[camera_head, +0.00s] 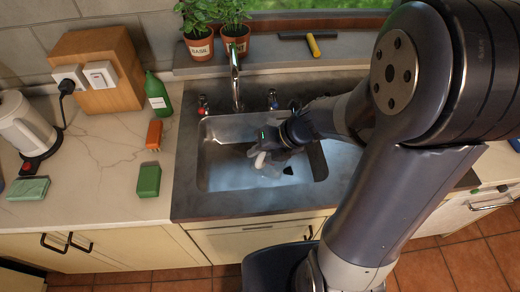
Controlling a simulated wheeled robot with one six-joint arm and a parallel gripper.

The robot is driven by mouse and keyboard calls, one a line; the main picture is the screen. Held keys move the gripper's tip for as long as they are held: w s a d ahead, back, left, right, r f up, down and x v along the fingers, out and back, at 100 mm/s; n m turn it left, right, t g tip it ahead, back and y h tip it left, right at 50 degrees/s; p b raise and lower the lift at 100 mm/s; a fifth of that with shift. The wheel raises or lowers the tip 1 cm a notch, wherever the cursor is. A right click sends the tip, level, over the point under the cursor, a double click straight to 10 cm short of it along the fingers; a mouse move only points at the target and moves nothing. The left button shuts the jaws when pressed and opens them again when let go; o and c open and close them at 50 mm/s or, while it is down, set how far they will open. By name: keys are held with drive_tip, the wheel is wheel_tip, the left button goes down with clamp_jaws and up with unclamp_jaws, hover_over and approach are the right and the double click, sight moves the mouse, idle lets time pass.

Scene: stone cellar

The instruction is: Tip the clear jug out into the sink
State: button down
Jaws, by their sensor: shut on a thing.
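The sink (222,172) is a grey metal basin set in a dark counter surround, in the middle of the head camera view. My gripper (262,158) is over the basin, reached in from the right, and is shut on the clear jug (270,170). The jug is see-through and faint against the metal, and the gripper partly covers it. I cannot make out its tilt or whether liquid is in it. A small dark patch, perhaps the drain, shows beside it.
A tall faucet (235,80) stands behind the basin. Left on the counter are a green bottle (158,97), an orange brush (154,134), a green sponge (148,181) and a white kettle (24,125). Potted herbs (200,46) and a squeegee (313,45) are on the sill.

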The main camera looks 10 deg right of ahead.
drive_tip(key=shift+s+a+f+t+h+b, duration=0.15)
drive_tip(key=shift+f+t+h+b, duration=0.15)
drive_tip(key=shift+t+b, duration=0.1)
drive_tip(key=shift+f+n+t+h+b, duration=0.3)
drive_tip(key=shift+f+b, duration=0.1)
drive_tip(key=shift+b, duration=0.15)
drive_tip(key=shift+r, duration=0.1)
drive_tip(key=shift+n+t+h+b, duration=0.35)
drive_tip(key=shift+n+t+h, duration=0.05)
drive_tip(key=shift+t, duration=0.2)
